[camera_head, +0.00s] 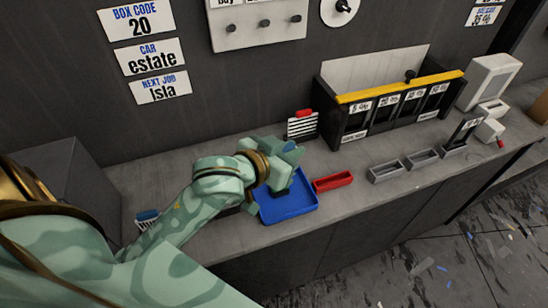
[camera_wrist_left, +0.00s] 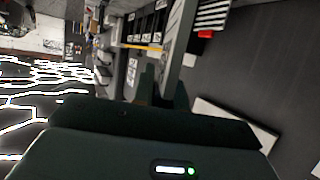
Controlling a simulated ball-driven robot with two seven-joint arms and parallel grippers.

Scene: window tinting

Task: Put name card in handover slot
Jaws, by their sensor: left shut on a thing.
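My left gripper (camera_head: 283,172) is above the blue tray (camera_head: 294,211) on the counter. In the left wrist view it (camera_wrist_left: 166,88) is shut on a thin, flat grey piece, which I take to be the name card (camera_wrist_left: 181,42), seen almost edge-on. In the head view the hand hides the card. A narrow red open holder (camera_head: 333,183) stands just right of the tray. Small grey open holders (camera_head: 385,174) stand farther right. No readable label shows which one is the handover slot. My right gripper is not in view.
A dark rack with a yellow top bar (camera_head: 400,86) and labelled bays stands at the back. A striped block with a red top (camera_head: 302,126) is behind the tray. A white device (camera_head: 490,82) is at the far right. The counter's front strip is clear.

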